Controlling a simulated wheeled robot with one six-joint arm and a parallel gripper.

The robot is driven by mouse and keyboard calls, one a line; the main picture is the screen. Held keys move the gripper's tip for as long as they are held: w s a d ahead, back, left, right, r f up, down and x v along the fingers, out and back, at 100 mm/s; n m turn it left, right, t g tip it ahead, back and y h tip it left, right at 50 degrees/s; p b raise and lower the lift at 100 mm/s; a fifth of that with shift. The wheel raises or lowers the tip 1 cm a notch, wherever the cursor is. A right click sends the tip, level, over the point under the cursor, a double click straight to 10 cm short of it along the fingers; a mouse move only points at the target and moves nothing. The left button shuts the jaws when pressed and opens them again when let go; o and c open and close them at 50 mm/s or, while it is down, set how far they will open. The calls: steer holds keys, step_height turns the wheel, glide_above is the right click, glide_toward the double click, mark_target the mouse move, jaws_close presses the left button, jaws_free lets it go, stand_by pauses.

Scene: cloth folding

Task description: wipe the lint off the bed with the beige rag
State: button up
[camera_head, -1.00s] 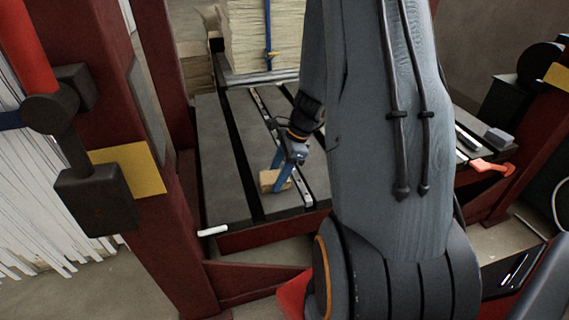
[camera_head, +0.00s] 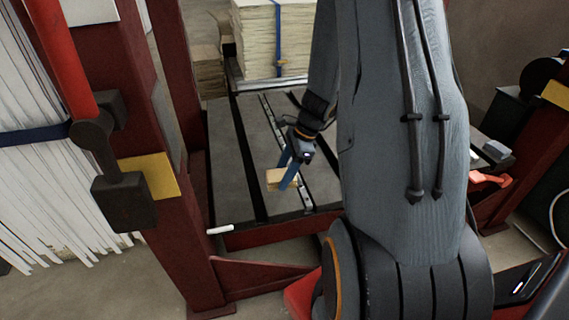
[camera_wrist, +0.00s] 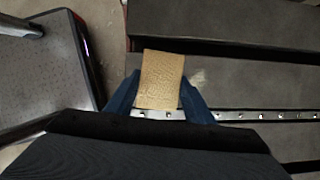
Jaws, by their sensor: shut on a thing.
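My gripper (camera_head: 286,172) is shut on the beige rag (camera_head: 276,178), a small folded block low over the front part of the grey bed (camera_head: 229,165). In the wrist view the rag (camera_wrist: 160,82) sticks out between the two blue fingers, over a dark grey panel of the bed (camera_wrist: 250,85). I cannot tell whether it touches the bed. A faint pale patch that looks like lint (camera_wrist: 198,77) lies just right of the rag in the wrist view. The bed under the rag and fingers is hidden, and my arm covers the bed's right part.
Dark slots and a metal strip (camera_head: 304,194) run along the bed. A strapped paper stack (camera_head: 265,40) stands at its back. A red post (camera_head: 178,200) rises at the left. A white stick-like piece (camera_head: 220,229) sits at the front-left corner. A grey block (camera_head: 496,150) lies at the right.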

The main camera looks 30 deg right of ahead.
steer(key=shift+a+r+p, duration=0.1)
steer(key=shift+r+p, duration=0.7)
steer(key=shift+r, duration=0.25)
